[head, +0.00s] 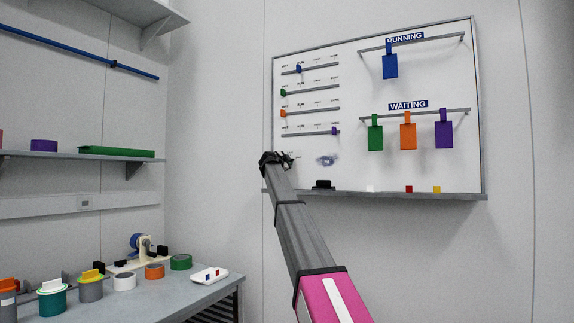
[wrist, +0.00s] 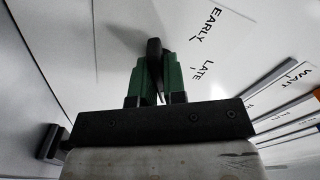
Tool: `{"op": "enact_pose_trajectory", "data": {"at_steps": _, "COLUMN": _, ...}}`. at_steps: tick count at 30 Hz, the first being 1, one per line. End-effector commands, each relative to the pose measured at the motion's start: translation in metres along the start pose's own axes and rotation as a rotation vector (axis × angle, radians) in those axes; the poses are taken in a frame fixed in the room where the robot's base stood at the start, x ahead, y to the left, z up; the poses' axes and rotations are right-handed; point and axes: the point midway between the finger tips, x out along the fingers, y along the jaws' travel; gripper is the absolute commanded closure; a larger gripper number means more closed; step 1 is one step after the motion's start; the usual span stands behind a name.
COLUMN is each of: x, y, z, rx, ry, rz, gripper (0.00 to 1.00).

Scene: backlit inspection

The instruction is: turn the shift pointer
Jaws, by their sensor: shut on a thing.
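The shift pointer (wrist: 154,48) is a dark, narrow piece on the whiteboard (head: 400,75). In the wrist view it stands between the two green fingers of my gripper (wrist: 154,78), which are shut on it. The words EARLY (wrist: 197,26) and LATE (wrist: 207,72) are written on the board to the right of the pointer in that view. In the head view my gripper (head: 284,160) is at the board's lower left, below the slider rails, and the pointer cannot be made out there.
Slider rails with coloured markers (head: 298,69) sit above my gripper. Coloured tags hang under RUNNING and WAITING at the right. A black block (head: 323,185) and small coloured pieces stand on the board's ledge (head: 400,195). A workbench (head: 200,291) with tape rolls is at lower left.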

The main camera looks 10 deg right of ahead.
Motion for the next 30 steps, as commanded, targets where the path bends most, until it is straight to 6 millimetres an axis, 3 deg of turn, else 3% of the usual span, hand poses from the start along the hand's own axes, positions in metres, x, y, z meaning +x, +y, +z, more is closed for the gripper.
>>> {"op": "enact_pose_trajectory", "data": {"at_steps": 1, "x": -0.001, "y": 0.001, "z": 0.0, "rx": 0.004, "ry": -0.001, "rz": 0.002, "gripper": 0.79}}
{"op": "enact_pose_trajectory", "data": {"at_steps": 3, "x": -0.001, "y": 0.001, "z": 0.0, "rx": 0.003, "ry": -0.001, "rz": 0.002, "gripper": 0.63}}
{"op": "enact_pose_trajectory", "data": {"at_steps": 17, "x": -0.01, "y": 0.001, "z": 0.0, "rx": 0.001, "ry": -0.001, "rz": 0.0, "gripper": 0.63}}
{"op": "enact_pose_trajectory", "data": {"at_steps": 23, "x": -0.037, "y": 0.002, "z": -0.001, "rx": 0.001, "ry": -0.001, "rz": 0.001, "gripper": 0.63}}
{"op": "enact_pose_trajectory", "data": {"at_steps": 30, "x": -0.084, "y": 0.002, "z": -0.001, "rx": 0.002, "ry": -0.001, "rz": 0.0, "gripper": 0.63}}
